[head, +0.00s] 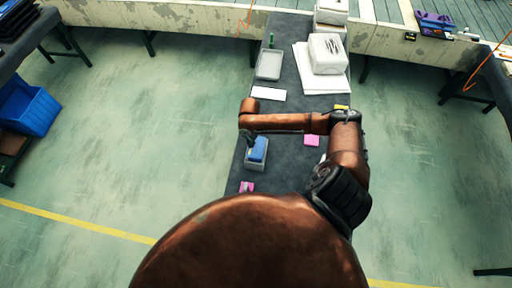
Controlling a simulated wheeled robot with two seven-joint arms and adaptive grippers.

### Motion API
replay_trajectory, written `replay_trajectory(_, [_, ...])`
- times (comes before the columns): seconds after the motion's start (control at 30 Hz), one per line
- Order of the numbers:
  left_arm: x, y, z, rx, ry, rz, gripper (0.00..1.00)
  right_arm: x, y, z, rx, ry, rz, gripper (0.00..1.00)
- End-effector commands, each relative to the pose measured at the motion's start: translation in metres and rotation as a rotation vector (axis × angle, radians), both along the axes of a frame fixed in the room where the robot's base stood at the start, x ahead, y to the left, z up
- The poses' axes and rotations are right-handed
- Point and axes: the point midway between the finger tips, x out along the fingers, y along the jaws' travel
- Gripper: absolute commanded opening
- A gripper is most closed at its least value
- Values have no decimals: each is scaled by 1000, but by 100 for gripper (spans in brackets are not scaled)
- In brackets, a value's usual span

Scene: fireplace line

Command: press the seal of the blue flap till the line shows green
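A blue flap (258,149) lies on top of a small pale grey box (256,166) near the middle of the dark table. My copper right arm reaches across the table from the right. My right gripper (248,138), small and dark, points down at the upper left edge of the blue flap. I cannot tell if it touches the flap, nor whether its fingers are open or shut. The seal and its line are too small or hidden to make out. My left gripper is not in view.
On the dark table are a white card (268,94), a grey tray (268,66), a green item (271,41), a white package (327,54) on white sheets, and pink pieces (312,140) (247,187). A blue crate (28,106) stands far left. The floor on both sides is mostly clear.

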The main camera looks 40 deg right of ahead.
Motion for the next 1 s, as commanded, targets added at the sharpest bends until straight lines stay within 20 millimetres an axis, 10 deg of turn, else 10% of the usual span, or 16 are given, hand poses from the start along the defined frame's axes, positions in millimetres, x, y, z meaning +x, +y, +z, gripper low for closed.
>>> replay_trajectory(1.0, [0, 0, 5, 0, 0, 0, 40, -4, 1, -4, 2, 8, 0, 0])
